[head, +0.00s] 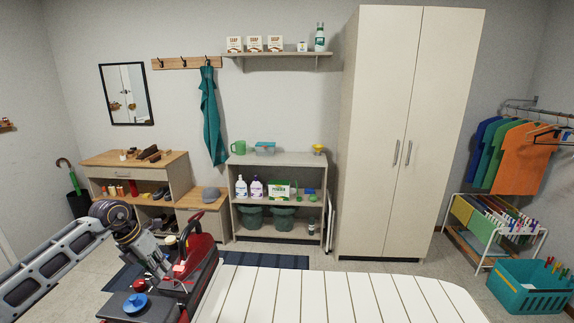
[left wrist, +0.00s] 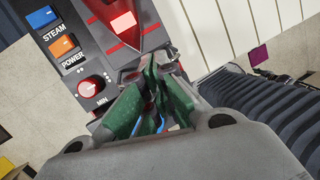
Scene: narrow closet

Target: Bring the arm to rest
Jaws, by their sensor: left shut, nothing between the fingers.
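My left arm comes in from the left in the head view. Its gripper (head: 166,272) is low, close beside a red and dark steam iron (head: 200,232) on its dark station. In the left wrist view the green-padded fingers (left wrist: 158,75) are together, with nothing seen between them. Just beyond them is the station's panel (left wrist: 75,65), with a blue STEAM button, an orange POWER button and a red dial, and the red iron (left wrist: 125,22). Whether the fingertips touch the station cannot be told. My right gripper is not in view.
A white slatted ironing board (head: 330,292) fills the front. Behind it stand a low shelf (head: 277,160) with bottles and bins, a tall cabinet (head: 400,130) and a wooden dresser (head: 130,165). A drying rack (head: 490,232) and teal basket (head: 530,290) are at right.

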